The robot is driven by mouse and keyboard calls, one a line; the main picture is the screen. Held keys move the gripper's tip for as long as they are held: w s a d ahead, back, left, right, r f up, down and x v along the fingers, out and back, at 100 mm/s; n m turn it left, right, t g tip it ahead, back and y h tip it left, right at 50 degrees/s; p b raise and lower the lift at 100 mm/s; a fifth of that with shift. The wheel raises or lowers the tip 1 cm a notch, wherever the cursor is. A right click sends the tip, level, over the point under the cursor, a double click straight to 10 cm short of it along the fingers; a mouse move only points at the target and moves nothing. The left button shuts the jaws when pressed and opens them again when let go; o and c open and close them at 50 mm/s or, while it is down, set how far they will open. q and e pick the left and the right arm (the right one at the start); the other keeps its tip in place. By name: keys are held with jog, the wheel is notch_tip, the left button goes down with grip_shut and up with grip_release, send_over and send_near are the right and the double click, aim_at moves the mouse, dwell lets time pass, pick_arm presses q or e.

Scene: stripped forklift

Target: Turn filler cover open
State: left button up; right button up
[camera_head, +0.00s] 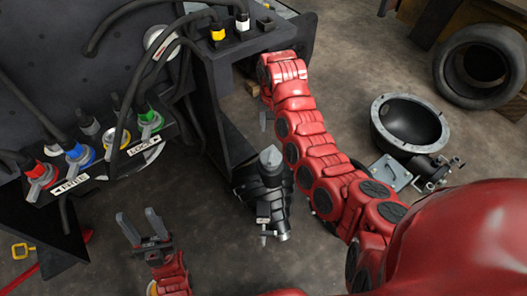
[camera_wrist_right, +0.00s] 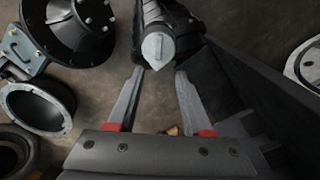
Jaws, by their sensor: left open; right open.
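A black cylindrical part with a grey wedge-tipped cap (camera_head: 270,157) stands beside the dark machine body in the head view. This cap may be the filler cover, but I cannot be sure. In the right wrist view the cap (camera_wrist_right: 157,48) appears just beyond and between the fingertips of my right gripper (camera_wrist_right: 160,76), which is open and empty. In the head view the right gripper is mostly hidden behind its own red arm and the machine. My left gripper (camera_head: 141,226) is open and empty over the floor at lower left, away from the cap.
Coloured hose couplings, including a blue one (camera_head: 78,154) and a green one (camera_head: 150,118), line the panel at left. A black round housing (camera_head: 409,125) and a tyre (camera_head: 484,66) lie on the floor at right. Dark machine walls (camera_wrist_right: 245,85) stand close right of my right gripper.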

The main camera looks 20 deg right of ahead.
jog(key=b, duration=0.3)
send_over(270, 157)
notch_tip(270, 157, down, 6)
notch_tip(270, 157, down, 11)
jog(key=shift+s+f+b, duration=0.1)
jog(key=shift+b, duration=0.75)
jog(key=shift+c, duration=0.2)
grip_shut()
dwell(0.4)
